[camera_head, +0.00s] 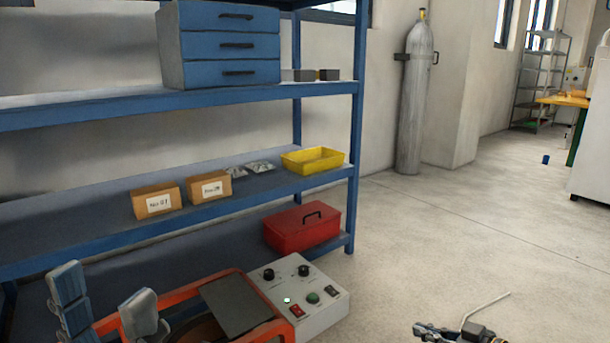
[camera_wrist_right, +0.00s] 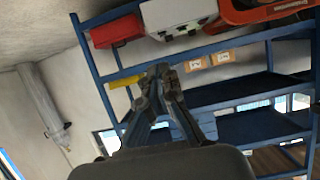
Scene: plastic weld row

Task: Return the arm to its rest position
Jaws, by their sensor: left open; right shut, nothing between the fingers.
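My left gripper (camera_head: 102,282) is at the bottom left of the head view, with its two grey-blue fingers apart and nothing between them. It shows in front of the shelf, beside the orange-framed machine. My right gripper (camera_head: 424,331) is low at the bottom edge of the head view, partly cut off, over the bare floor to the right of the machine. In the right wrist view its fingertips (camera_wrist_right: 160,72) meet and hold nothing. A thin pale rod (camera_head: 487,304) shows beside it; I cannot tell what it belongs to.
A blue shelf (camera_head: 330,182) carries drawers (camera_head: 222,45), labelled boxes (camera_head: 157,201) and a yellow tray (camera_head: 312,160). A red toolbox (camera_head: 302,227) and the orange machine (camera_head: 275,329) with its control box (camera_head: 315,293) stand low. A gas cylinder (camera_head: 415,100) stands at the wall.

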